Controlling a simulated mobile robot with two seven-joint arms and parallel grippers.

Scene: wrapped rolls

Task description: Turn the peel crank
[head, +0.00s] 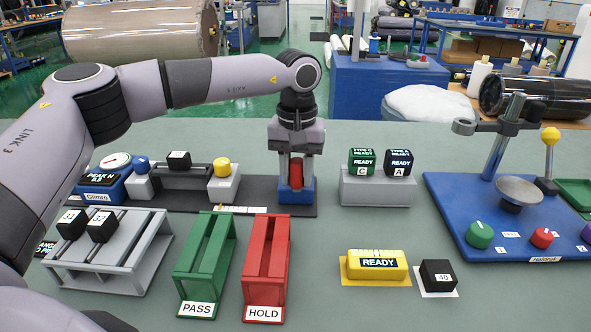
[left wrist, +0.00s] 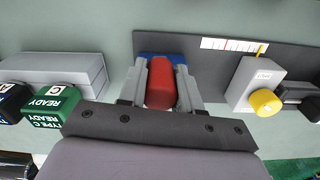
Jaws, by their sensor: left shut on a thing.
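The peel crank's red grip (head: 296,173) stands upright over a blue block (head: 296,190) at the right end of the dark peel tester plate (head: 255,197). My left gripper (head: 296,180) points down over it, shut on the red grip. In the left wrist view the red grip (left wrist: 161,83) sits between the two grey fingers of my left gripper (left wrist: 162,78). The blue block (left wrist: 150,56) is mostly hidden behind them. My right gripper is not in view.
Left along the plate are a yellow knob (head: 222,167) and a dial gauge (head: 115,163). READY blocks (head: 362,162) stand on a grey stand to the right. Green PASS (head: 203,262) and red HOLD (head: 266,270) racks stand in front. A blue fixture board (head: 470,205) is far right.

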